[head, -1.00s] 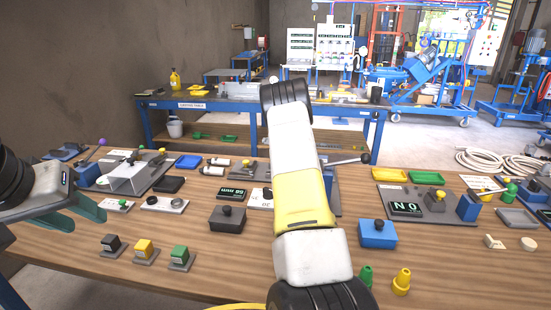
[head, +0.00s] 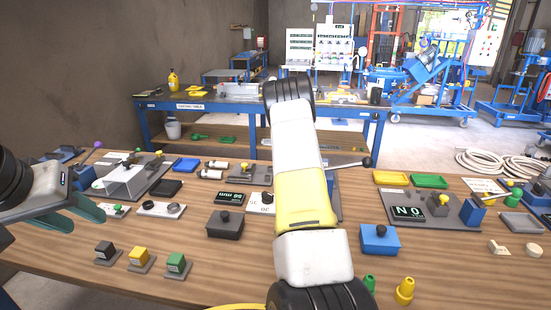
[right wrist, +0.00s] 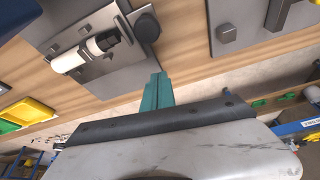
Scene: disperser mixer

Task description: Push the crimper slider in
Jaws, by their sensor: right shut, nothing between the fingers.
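A grey plate (right wrist: 91,73) carries a white and black cylinder (right wrist: 105,42) and a round black knob (right wrist: 147,26) in the right wrist view. This looks like the crimper, but I cannot tell which part is its slider. In the head view my right arm hides most of this station; a lever with a black ball (head: 367,161) sticks out beside the arm. My right gripper (right wrist: 157,88) is shut and empty, close to the plate's edge near the knob; contact is unclear. My left gripper (head: 88,217) is open and empty over the left table end.
Yellow (head: 390,177) and green (head: 429,181) trays lie right of the arm. A blue box (head: 380,239) and a dark box (head: 225,224) stand nearer. Small black, yellow and green blocks (head: 176,264) line the front left. Another plate (right wrist: 260,25) lies beside the station in the wrist view.

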